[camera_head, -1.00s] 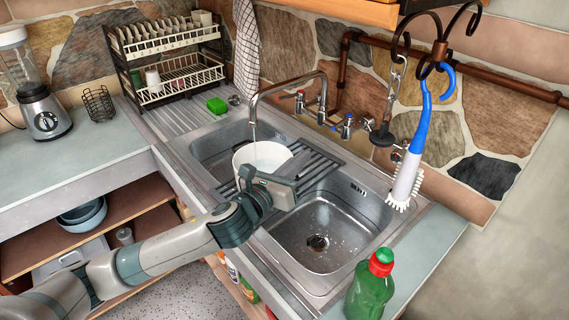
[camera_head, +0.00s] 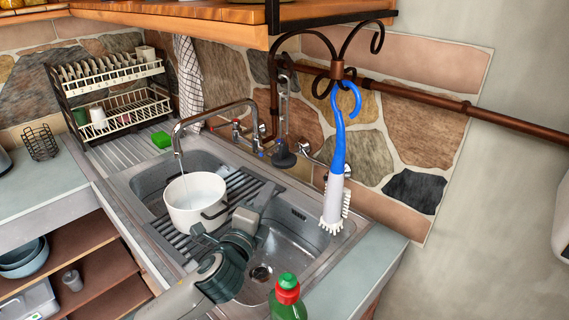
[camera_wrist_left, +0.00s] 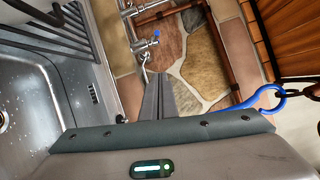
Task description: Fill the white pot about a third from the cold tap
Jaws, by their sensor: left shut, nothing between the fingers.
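The white pot (camera_head: 195,203) stands upright on a dark slatted rack across the sink, under the spout (camera_head: 208,112). A thin stream of water (camera_head: 181,166) runs from the spout into the pot; the level inside is hard to tell. The blue-marked cold tap (camera_head: 262,152) is on the wall behind the sink; its blue handle shows in the left wrist view (camera_wrist_left: 152,41). A red-marked tap (camera_head: 236,130) is to its left. My left gripper (camera_head: 268,192) is shut and empty over the sink, right of the pot and apart from the cold tap. My right gripper is not in view.
A blue-handled brush (camera_head: 338,170) hangs from a dark hook right of the taps. A green bottle with a red cap (camera_head: 287,298) stands at the front edge. A green sponge (camera_head: 161,139) and dish rack (camera_head: 112,95) are at the left. The right basin (camera_head: 285,262) is empty.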

